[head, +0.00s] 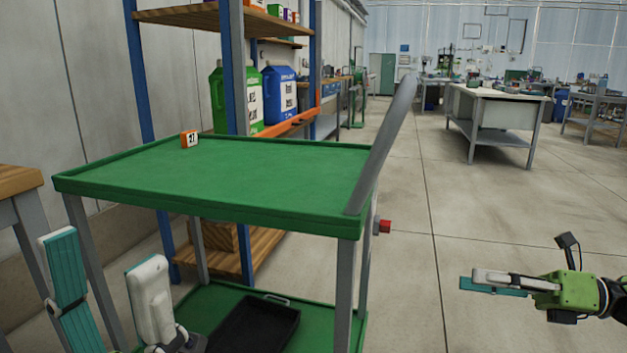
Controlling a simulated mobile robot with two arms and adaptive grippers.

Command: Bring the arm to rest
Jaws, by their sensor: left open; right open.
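My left gripper (103,250) is at the lower left, in front of the green cart (120,200). Its teal finger and its pale grey finger point up and stand wide apart, with nothing between them. My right gripper (472,281) is at the lower right, over the bare floor and well apart from the cart. Its fingers point left and are seen from the side, so they overlap in the picture. It is open, and I see nothing held in it. The arm behind the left gripper is mostly out of frame.
The cart's top holds only a small orange number block (189,139); a black tray (255,325) lies on its lower shelf. A shelf rack with a green jug (236,100) and blue jug (280,94) stands behind. Floor (430,200) on the right is clear towards a white table (495,105).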

